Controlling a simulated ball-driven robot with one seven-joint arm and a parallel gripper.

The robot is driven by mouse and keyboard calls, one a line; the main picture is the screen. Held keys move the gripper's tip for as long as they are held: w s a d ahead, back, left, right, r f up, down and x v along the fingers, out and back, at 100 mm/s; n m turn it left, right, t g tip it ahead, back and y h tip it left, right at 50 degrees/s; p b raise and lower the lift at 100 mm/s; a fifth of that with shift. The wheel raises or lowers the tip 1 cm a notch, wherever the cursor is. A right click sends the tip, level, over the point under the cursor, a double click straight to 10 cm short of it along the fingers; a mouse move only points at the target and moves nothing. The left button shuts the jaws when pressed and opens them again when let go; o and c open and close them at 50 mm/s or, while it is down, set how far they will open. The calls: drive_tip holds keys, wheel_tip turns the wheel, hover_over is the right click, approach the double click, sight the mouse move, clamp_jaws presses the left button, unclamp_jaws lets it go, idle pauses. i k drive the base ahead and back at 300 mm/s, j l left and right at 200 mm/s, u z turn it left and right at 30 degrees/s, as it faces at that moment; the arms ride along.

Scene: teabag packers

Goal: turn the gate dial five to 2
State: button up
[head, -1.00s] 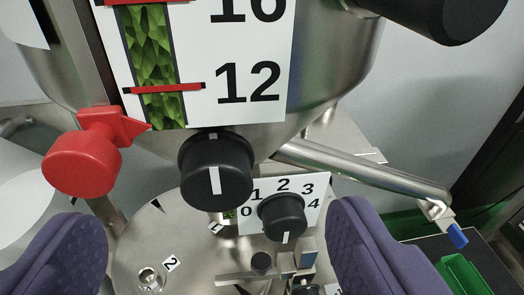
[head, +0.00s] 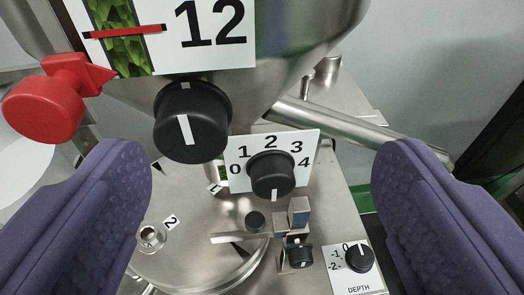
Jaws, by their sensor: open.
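A black round dial (head: 271,174) sits on a white plate (head: 238,149) numbered 0 to 4, in the middle of the head view. A short white line shows on the dial's lower front, below the 2. I cannot tell which number the dial is set to. No label on it reads five. My gripper (head: 265,150) is open and empty, with its purple fingers wide apart, left and right of the dial in the picture. Neither finger touches it.
A larger black knob (head: 193,122) with a white line and a red knob (head: 44,107) are at upper left, by the steel hopper. A metal pipe (head: 335,124) runs behind the right finger. A DEPTH dial (head: 359,258) is at lower right. A round metal plate (head: 190,225) lies below.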

sight(271, 172)
drive_tip(key=l+u, duration=0.15)
drive_tip(key=l, duration=0.55)
drive_tip(key=k+l+u, duration=0.15)
drive_tip(key=l, duration=0.5)
